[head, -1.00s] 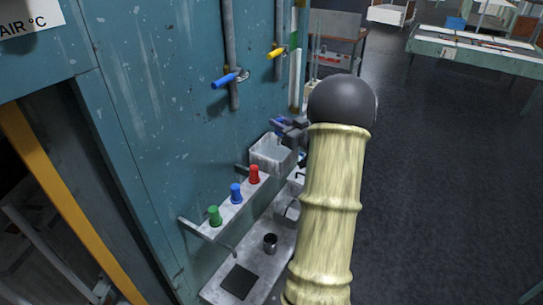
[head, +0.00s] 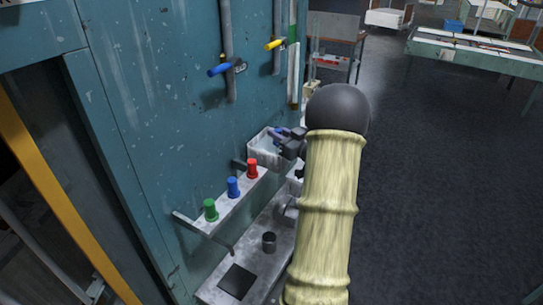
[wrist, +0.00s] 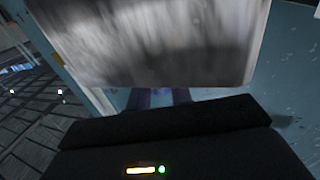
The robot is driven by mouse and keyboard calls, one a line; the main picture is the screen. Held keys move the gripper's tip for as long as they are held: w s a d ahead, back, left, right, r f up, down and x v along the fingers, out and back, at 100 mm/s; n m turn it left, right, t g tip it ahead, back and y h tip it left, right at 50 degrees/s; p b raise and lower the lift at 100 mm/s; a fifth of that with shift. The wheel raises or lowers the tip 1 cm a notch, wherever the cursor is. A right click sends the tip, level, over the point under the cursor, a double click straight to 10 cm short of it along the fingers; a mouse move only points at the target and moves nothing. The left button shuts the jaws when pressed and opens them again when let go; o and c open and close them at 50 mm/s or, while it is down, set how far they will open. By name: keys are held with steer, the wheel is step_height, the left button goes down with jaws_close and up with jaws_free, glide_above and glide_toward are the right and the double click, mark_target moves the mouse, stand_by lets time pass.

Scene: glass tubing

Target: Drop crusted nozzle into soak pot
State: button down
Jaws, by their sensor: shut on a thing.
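The soak pot looks to be the pale grey open-topped box (head: 256,151) by the teal wall in the head view, with a light surface inside. My gripper (head: 278,133) is over the right, far part of this box, seen from behind. In the wrist view its fingers (wrist: 166,97) show as two dark bluish shapes, partly hidden by the dark gripper body. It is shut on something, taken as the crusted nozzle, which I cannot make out. A large blurred grey-white surface fills the top of the wrist view; I cannot tell what it is.
A wall shelf (head: 225,205) carries a green (head: 210,209), a blue (head: 233,187) and a red (head: 252,168) piece. Below, a grey ledge (head: 255,262) holds a dark cup (head: 269,242) and a black square (head: 237,281). Blue (head: 222,70) and yellow (head: 275,44) valve handles stick out above.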

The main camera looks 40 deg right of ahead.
steer(key=shift+s+r, duration=0.1)
steer(key=shift+s, duration=0.05)
steer(key=c, duration=1.5)
jaws_free()
steer(key=o, duration=0.3)
steer(key=shift+o, duration=0.2)
steer(key=s+d+b, duration=0.1)
steer(key=s+b, duration=0.5)
steer(key=s, duration=1.1)
steer(key=shift+d+b, duration=0.25)
steer(key=shift+b, duration=0.05)
